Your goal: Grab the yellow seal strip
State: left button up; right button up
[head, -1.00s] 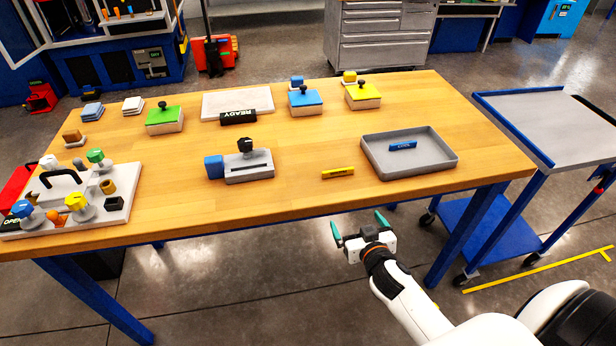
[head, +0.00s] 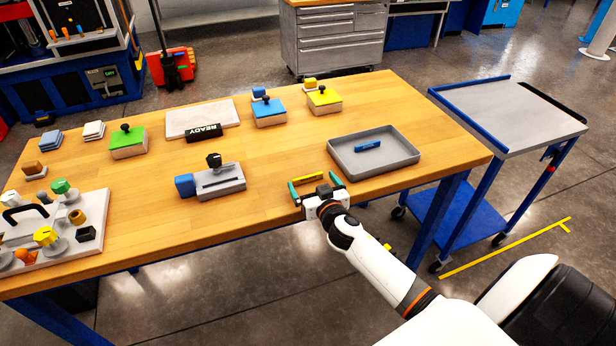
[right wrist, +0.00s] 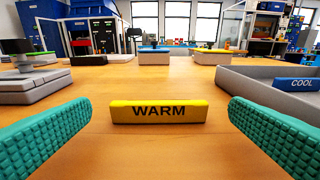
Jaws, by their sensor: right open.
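The yellow seal strip (head: 307,178), a short bar, lies on the wooden table near its front edge, left of the grey tray. In the right wrist view the strip (right wrist: 158,111) faces me and reads "WARM". My right gripper (head: 314,187) is open at the table's front edge, just in front of the strip. Its two green ribbed fingers (right wrist: 160,137) stand wide on either side, with gaps between them and the strip's ends. The strip rests on the table, not held. My left gripper is not in view.
A grey tray (head: 386,168) holding a blue strip marked "COOL" (right wrist: 296,85) stands right of the yellow strip. A grey fixture with a blue block (head: 221,184) stands to the left. Lidded boxes and a black "READY" sign (head: 204,132) stand farther back. The table around the strip is clear.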

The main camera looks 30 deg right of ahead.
jog(key=shift+x, duration=1)
jog(key=shift+s, duration=0.1)
jog(key=shift+c, duration=0.2)
